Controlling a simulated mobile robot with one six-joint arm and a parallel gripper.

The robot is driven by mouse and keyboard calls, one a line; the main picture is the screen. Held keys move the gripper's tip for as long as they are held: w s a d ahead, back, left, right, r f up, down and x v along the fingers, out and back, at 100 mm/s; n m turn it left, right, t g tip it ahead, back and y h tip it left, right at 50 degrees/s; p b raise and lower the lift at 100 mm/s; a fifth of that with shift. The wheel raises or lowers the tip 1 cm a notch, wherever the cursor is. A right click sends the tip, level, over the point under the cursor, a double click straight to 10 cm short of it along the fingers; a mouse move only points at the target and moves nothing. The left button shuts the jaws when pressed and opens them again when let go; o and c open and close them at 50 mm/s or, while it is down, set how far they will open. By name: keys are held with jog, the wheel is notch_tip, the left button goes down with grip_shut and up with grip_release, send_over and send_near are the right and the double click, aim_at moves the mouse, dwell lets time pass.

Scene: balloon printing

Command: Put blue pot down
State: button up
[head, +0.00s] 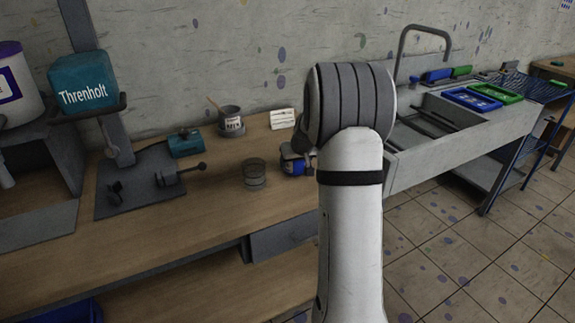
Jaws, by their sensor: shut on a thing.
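The blue pot (293,167) has a pale label and shows just left of my arm, over the right end of the wooden workbench (220,205). My gripper (291,152) is at the top of the pot and shut on it. The fingers are small here and partly hidden behind my own arm. The pot looks upright. I cannot tell whether its base touches the bench top or hangs slightly above it.
A grey pot with a stick (231,122) and a white card (283,119) are behind. A teal device (186,142) and a dark stand (138,185) are left. The sink (440,125) is right. Bare bench lies in front.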

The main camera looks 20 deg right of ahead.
jog(key=shift+s+f, duration=0.1)
jog(key=shift+f, duration=0.1)
jog(key=shift+f, duration=0.15)
jog(key=o, duration=1.2)
